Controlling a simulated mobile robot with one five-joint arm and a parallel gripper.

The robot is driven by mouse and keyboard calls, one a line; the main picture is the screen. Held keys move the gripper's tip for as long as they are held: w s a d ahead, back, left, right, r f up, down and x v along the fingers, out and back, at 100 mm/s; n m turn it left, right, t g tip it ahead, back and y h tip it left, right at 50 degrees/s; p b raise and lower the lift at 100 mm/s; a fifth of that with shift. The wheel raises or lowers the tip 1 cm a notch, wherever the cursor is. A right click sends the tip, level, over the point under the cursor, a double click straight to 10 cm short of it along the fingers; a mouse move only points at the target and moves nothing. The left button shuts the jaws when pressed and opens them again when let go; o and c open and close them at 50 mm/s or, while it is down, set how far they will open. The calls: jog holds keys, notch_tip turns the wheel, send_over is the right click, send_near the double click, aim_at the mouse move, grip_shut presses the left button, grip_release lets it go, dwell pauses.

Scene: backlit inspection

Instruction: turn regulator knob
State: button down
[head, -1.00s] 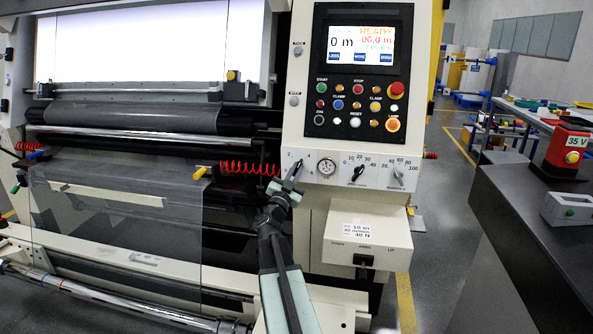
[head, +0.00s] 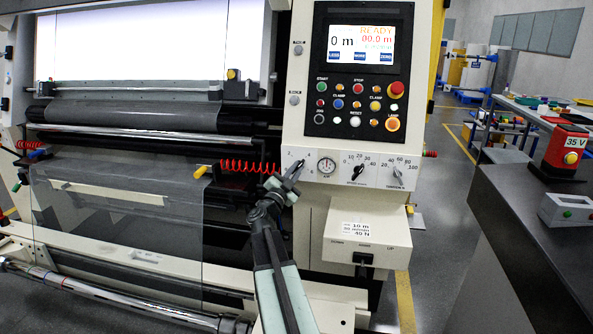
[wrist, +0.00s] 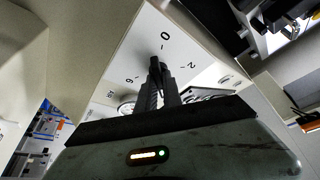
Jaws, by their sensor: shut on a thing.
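The regulator knob is on the left end of the white control strip (head: 308,166), beside a round pressure gauge (head: 326,167). In the head view my gripper (head: 292,171) covers most of the knob. In the wrist view my gripper (wrist: 156,75) is shut on the small dark knob (wrist: 155,62). Its fingers reach up to the white panel face. Scale marks and numbers, including a 0 above the fingertips, surround the knob there. The knob's exact pointer angle is hidden by the fingers.
Two more dials, a middle knob (head: 358,173) and a right knob (head: 398,171), are on the same strip. A cream box (head: 367,232) juts out below. A red coiled hose (head: 250,167) and yellow-tipped lever (head: 201,172) are to the left. A dark counter (head: 530,240) stands right.

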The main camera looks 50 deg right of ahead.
jog(key=c, duration=1.5)
grip_release()
jog(key=b+v, duration=0.2)
jog(key=v, duration=0.6)
jog(key=shift+w, duration=0.1)
